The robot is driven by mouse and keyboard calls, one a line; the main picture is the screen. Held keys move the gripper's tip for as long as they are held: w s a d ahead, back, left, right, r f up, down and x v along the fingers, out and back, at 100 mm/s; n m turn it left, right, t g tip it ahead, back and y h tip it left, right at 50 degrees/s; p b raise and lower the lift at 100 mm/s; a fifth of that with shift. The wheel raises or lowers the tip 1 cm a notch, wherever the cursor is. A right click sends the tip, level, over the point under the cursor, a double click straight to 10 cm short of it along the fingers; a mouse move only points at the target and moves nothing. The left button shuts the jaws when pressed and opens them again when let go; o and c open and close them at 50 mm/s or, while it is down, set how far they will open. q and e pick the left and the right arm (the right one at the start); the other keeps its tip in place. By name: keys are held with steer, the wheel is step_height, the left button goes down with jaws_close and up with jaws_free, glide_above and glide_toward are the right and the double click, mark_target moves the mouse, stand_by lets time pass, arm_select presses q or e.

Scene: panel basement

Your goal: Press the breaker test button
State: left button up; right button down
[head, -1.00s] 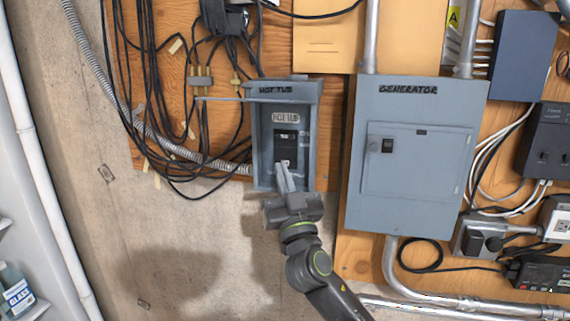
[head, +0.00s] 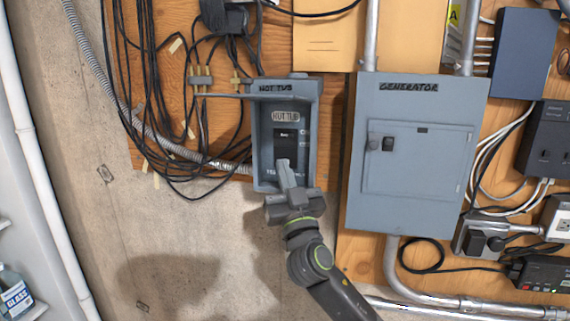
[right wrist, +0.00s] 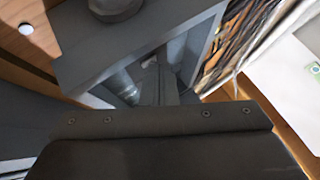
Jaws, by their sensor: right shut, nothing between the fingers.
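The grey hot tub breaker box (head: 262,145) hangs open-fronted on the wall, with a "HOT TUB" label and a black breaker (head: 287,143) on its inner panel. My right gripper (head: 284,164) is shut and empty. Its fingertips are at the lower part of the inner panel, just below the breaker, and cover part of it. Whether they touch the panel cannot be told. The test button cannot be made out; part of the lettering beside the fingers shows. In the right wrist view, the shut fingers (right wrist: 160,82) reach into the grey box (right wrist: 85,60). My left gripper is out of view.
A grey generator panel (head: 415,210) with a closed door stands close on the right. Black cables (head: 180,110) hang on the left, and a metal conduit (head: 392,265) runs below the generator panel. Bare concrete wall lies below the box.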

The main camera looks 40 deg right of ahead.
steer(key=shift+d, duration=0.1)
stand_by(0.5)
steer(key=shift+s+a, duration=0.45)
steer(key=shift+a, duration=0.15)
steer(key=shift+s+a+p, duration=0.55)
steer(key=shift+s+a, duration=1.05)
steer(key=shift+a, duration=0.3)
steer(key=shift+f, duration=0.1)
